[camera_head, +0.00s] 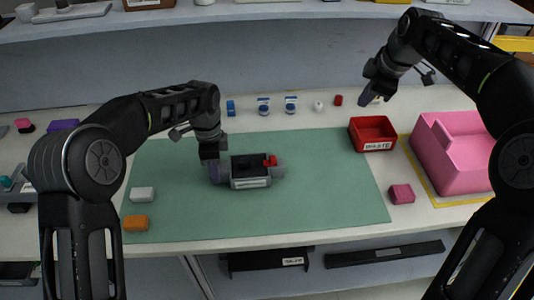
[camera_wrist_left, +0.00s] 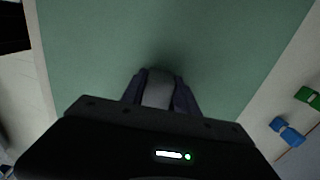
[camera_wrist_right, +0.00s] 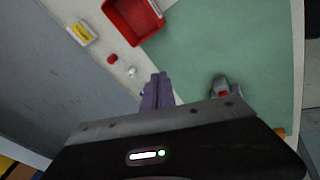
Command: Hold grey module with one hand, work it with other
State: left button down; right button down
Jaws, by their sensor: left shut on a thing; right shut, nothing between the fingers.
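The grey module (camera_head: 250,184) lies on the green mat (camera_head: 325,205), with a dark top, a red part (camera_head: 270,161) near its right end and a pale label on its front. My left gripper (camera_head: 214,174) is shut on the module's left end; in the left wrist view a grey piece of the module (camera_wrist_left: 158,92) sits between the fingers. My right gripper (camera_head: 367,98) is shut and empty, raised above the back of the table, behind the red waste bin. In the right wrist view its fingertips (camera_wrist_right: 156,80) are together, and part of the module (camera_wrist_right: 221,86) shows to their right.
The red waste bin (camera_head: 372,145) and a large pink bin (camera_head: 455,160) stand at the right. A pink block (camera_head: 401,194), a white block (camera_head: 142,194) and an orange block (camera_head: 135,223) lie around the mat. Several small items line the back. The mat's front and right are clear.

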jog(key=a+f+n+g+y, duration=0.2)
jog(key=a+f+n+g, duration=0.15)
jog(key=a, duration=0.95)
jog(key=g, duration=0.1)
send_near(270, 161)
jog(key=r, duration=0.2)
jog(key=shift+w+a+f+n+y, duration=0.1)
jog(key=shift+w+n+y, duration=0.25)
jog(key=shift+n+y, duration=0.1)
jog(key=x, duration=1)
jog(key=shift+s, duration=0.1)
